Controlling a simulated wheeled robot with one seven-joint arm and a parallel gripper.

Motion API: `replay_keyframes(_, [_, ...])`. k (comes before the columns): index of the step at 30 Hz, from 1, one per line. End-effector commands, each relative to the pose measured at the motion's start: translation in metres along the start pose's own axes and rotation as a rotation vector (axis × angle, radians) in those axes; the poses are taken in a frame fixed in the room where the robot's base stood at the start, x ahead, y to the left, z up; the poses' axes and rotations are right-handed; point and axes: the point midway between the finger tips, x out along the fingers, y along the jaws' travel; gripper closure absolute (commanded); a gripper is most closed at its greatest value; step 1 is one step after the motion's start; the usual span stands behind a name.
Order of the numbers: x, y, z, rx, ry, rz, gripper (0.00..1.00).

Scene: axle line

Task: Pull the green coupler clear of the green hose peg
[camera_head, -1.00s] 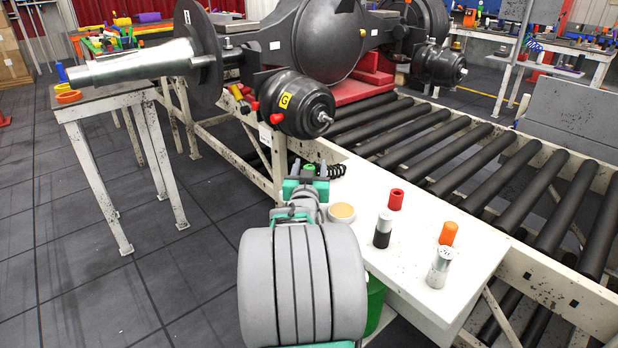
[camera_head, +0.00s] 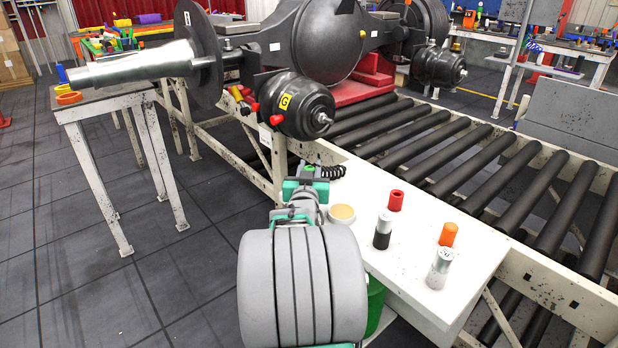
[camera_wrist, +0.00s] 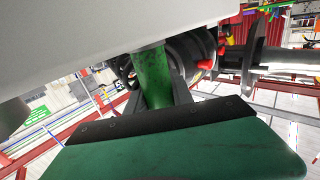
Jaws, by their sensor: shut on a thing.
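My gripper (camera_head: 308,169) is at the left edge of the white bench top, shut on the green coupler (camera_head: 309,168). In the wrist view the coupler is a scuffed green cylinder (camera_wrist: 152,80) between the two dark fingers of my gripper (camera_wrist: 154,88). A black coiled hose (camera_head: 331,172) lies just to the right of the gripper in the head view. I cannot make out the green hose peg, or whether the coupler is still on it.
The white bench (camera_head: 420,265) holds a red cylinder (camera_head: 395,201), a black-and-silver one (camera_head: 383,230), an orange one (camera_head: 447,234), a silver shaker (camera_head: 439,268) and a tan-topped round tin (camera_head: 342,213). A black brake chamber (camera_head: 290,105) hangs close beyond my gripper. Rollers run behind.

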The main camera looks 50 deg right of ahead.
Motion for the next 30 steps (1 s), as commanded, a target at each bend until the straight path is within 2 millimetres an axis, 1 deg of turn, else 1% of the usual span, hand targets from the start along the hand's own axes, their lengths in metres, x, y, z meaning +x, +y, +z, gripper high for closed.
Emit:
replay_keyframes(7, [0.0,0.0,-0.001,0.0,0.001,0.0,1.0])
replay_keyframes(10, [0.0,0.0,-0.005,0.001,0.002,0.0,1.0])
replay_keyframes(14, [0.0,0.0,-0.021,0.001,0.004,0.0,1.0])
replay_keyframes(17, [0.0,0.001,-0.042,0.001,0.004,0.001,1.0])
replay_keyframes(20, [-0.019,0.005,-0.064,0.0,0.006,0.002,1.0])
replay_keyframes(24, [-0.049,0.013,-0.104,0.002,0.007,0.001,1.0])
replay_keyframes(27, [-0.08,0.021,-0.114,0.001,0.006,0.002,1.0])
replay_keyframes(30, [-0.105,0.028,-0.125,0.001,0.006,0.002,1.0])
